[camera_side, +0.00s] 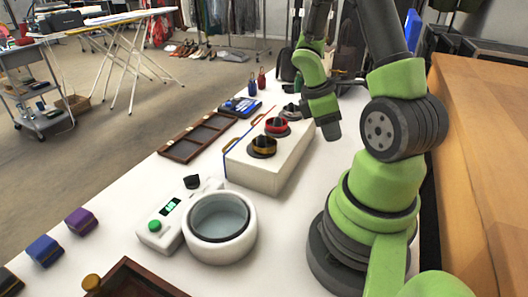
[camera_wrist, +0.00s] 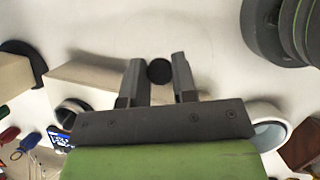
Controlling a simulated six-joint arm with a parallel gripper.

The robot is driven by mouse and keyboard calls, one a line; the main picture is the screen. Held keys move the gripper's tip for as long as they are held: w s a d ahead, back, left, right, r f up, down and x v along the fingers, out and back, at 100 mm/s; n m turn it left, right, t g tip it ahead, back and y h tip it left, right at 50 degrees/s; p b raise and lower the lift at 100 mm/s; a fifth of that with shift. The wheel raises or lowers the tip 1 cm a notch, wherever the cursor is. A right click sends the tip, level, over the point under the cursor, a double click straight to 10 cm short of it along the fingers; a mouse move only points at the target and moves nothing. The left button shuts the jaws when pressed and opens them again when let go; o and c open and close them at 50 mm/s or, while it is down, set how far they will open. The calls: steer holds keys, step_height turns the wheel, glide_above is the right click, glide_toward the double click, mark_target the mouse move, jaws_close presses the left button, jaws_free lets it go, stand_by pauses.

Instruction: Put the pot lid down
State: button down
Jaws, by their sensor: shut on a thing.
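My gripper (camera_wrist: 158,74) shows in the wrist view with its two fingers around a small dark round piece (camera_wrist: 159,71), which I take to be the pot lid's knob. In the side view my wrist hangs at the right of the white box, and I cannot make out the fingers or the lid there. The white round pot (camera_side: 198,245) stands open on the table, its grey inside showing. Part of its rim shows in the wrist view (camera_wrist: 276,112), at the lower right.
A control unit with a green button (camera_side: 154,226) adjoins the pot. A dark compartment tray (camera_side: 188,152) lies behind. Table is clear between the box and my base.

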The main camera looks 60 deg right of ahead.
steer(key=shift+w+r, duration=0.15)
steer(key=shift+r, duration=2.65)
steer(key=w+a+f+m+t+y, duration=0.1)
steer(key=w+a+m+y, duration=0.2)
steer(key=w+m, duration=0.75)
steer(key=w+a+m+t+y, duration=0.1)
steer(key=w+a+m+y, duration=0.2)
steer(key=w+m, duration=0.8)
steer(key=w+a+m+t, duration=0.5)
steer(key=w+a+m, duration=0.5)
steer(key=w+a, duration=0.7)
steer(key=shift+h, duration=0.5)
steer(key=f, duration=0.3)
steer(key=s+a+f, duration=0.1)
steer(key=f, duration=0.2)
steer(key=s+f, duration=0.1)
steer(key=f, duration=0.2)
steer(key=shift+a+f, duration=0.3)
steer(key=shift+a, duration=0.05)
steer(key=shift+f, duration=2.35)
steer(key=shift+f, duration=0.1)
